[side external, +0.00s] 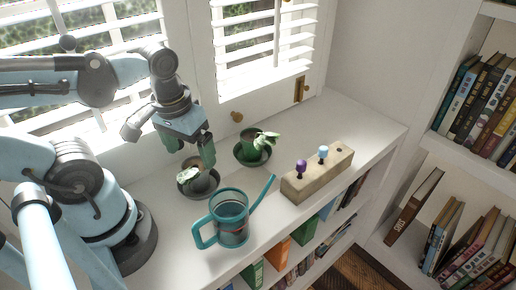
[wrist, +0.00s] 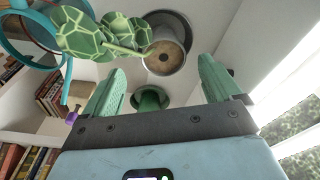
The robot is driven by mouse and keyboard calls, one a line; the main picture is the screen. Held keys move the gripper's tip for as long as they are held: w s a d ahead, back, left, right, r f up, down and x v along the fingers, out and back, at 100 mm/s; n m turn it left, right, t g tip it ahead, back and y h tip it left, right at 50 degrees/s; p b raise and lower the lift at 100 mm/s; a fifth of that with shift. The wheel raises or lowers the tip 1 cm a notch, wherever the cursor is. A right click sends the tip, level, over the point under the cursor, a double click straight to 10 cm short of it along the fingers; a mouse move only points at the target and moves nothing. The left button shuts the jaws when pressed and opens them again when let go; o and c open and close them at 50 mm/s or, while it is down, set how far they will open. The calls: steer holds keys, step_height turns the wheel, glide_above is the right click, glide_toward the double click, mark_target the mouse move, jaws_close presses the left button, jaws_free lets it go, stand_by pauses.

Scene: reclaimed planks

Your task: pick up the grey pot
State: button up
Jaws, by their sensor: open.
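The grey pot (side external: 198,187) stands in a grey saucer on the white shelf top, in the side view. In the wrist view the grey pot (wrist: 168,62) shows its brown soil and a stem leading to large patterned green leaves (wrist: 85,32) at left. My gripper (side external: 206,160) is open, with its green fingers just above and beside the pot; from the side they partly hide it. In the wrist view my gripper (wrist: 162,68) has its two fingers apart with nothing held between them. Whether a finger touches the pot cannot be told.
A green pot (side external: 250,152) with a plant stands behind, to the right. A teal watering can (side external: 232,225) stands in front. A wooden block (side external: 318,175) with purple and blue pegs lies right. Windows with blinds (side external: 265,50) border the back; the shelf's right end is clear.

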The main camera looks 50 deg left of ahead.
mark_target(196, 167)
steer(key=shift+w+a+f, duration=0.15)
steer(key=shift+f, duration=0.65)
steer(key=shift+w+a+f, duration=0.1)
steer(key=shift+f, duration=0.65)
steer(key=shift+w+a+f, duration=0.15)
steer(key=shift+f, duration=0.65)
steer(key=shift+w+f, duration=0.1)
steer(key=shift+f, duration=0.8)
steer(key=shift+c, duration=0.4)
steer(key=c, duration=1.4)
steer(key=shift+o, duration=0.2)
steer(key=shift+r, duration=0.25)
step_height(196, 167, up, 13)
steer(key=shift+f, duration=0.2)
steer(key=shift+f, duration=0.1)
